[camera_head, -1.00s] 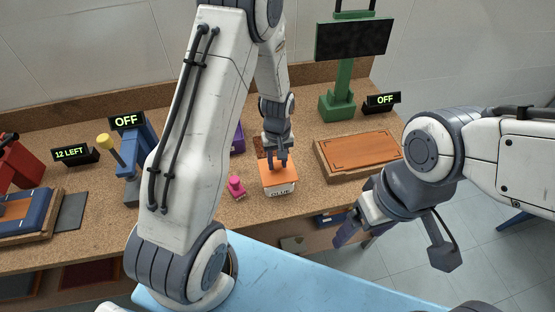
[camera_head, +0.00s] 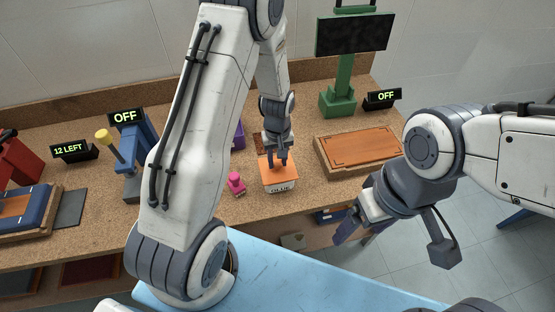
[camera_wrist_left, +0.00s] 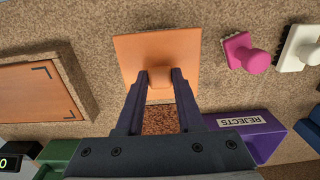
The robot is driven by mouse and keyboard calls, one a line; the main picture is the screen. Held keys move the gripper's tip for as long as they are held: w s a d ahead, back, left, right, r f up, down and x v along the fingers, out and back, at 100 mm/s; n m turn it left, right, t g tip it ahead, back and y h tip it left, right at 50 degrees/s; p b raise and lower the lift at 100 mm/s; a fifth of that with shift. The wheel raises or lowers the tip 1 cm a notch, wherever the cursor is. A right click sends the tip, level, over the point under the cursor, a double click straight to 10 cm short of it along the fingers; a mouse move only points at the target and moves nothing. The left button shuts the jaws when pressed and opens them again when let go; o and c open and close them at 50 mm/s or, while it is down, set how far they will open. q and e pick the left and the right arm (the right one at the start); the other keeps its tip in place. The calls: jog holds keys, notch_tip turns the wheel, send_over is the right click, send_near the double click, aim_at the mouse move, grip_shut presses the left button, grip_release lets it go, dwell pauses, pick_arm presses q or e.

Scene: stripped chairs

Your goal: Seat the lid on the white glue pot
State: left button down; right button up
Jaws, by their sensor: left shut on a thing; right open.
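My right gripper (camera_head: 345,225) is open and empty, in front of the bench edge.
A pink stamp-like piece (camera_head: 236,183) stands close left of the pot, with a purple REJECTS bin (camera_wrist_left: 262,140) behind. A brown board (camera_head: 357,152) lies to the right, beside a green stand (camera_head: 340,100). A blue surface (camera_head: 290,275) is in front.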

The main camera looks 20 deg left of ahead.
pick_arm(q)
jog(key=shift+f+b, duration=0.6)
jog(key=shift+f, duration=0.2)
jog(key=shift+c, duration=2.3)
grip_release()
notch_tip(320, 180, up, 11)
jog(key=b, duration=0.1)
jog(key=shift+f+b, duration=0.2)
jog(key=shift+b, duration=0.1)
jog(key=s+d+r+m, duration=0.8)
jog(key=s+d, duration=0.4)
jog(key=s+d+r+m+h, duration=0.1)
jog(key=s+d+r+m, duration=0.1)
jog(key=s+m, duration=0.4)
jog(key=s, duration=0.5)
jog(key=shift+s+r, duration=0.2)
jog(key=shift+s, duration=0.15)
